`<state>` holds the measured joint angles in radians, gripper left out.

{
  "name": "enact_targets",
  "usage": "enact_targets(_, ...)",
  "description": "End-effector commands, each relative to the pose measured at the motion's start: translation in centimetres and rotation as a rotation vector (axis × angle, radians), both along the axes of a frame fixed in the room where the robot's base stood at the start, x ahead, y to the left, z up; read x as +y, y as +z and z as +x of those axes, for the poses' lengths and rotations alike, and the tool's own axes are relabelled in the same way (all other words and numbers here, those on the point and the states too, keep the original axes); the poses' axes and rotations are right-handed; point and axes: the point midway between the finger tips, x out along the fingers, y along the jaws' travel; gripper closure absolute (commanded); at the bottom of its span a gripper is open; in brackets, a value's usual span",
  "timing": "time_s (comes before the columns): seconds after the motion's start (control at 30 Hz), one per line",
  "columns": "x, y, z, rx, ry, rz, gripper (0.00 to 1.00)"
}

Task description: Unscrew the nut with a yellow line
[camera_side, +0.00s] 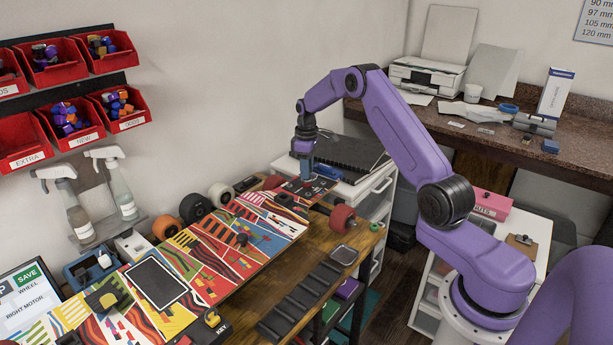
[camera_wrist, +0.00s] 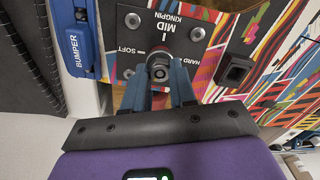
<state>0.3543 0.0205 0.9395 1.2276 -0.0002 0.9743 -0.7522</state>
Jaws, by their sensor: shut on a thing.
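The nut (camera_wrist: 160,70) shows in the wrist view as a grey metal piece with a dark round centre, at the end of a dark plate (camera_wrist: 146,38) marked SOFT, MID, HARD and KINGPIN. My gripper (camera_wrist: 160,80) has its blue-grey fingers on both sides of the nut, shut on it. A yellow line on the nut cannot be made out. In the side view my gripper (camera_side: 306,178) points down at the far end of the colourful board (camera_side: 250,231); the nut is too small or hidden there.
A blue tool marked BUMPER (camera_wrist: 80,35) lies close to the left of the plate. A dark square part (camera_wrist: 236,70) is on the right. Red wheels (camera_side: 342,218) stand by the board. A white printer (camera_side: 426,75) sits on the back counter.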

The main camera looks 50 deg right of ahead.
Motion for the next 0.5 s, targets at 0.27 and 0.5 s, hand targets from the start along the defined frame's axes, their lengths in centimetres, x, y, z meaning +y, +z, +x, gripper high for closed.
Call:
enact_targets(0.27,0.0,0.3,0.0,0.0,-0.002,0.0,1.0)
enact_targets(0.5,0.0,1.3,0.0,-0.001,-0.003,-0.001,1.0)
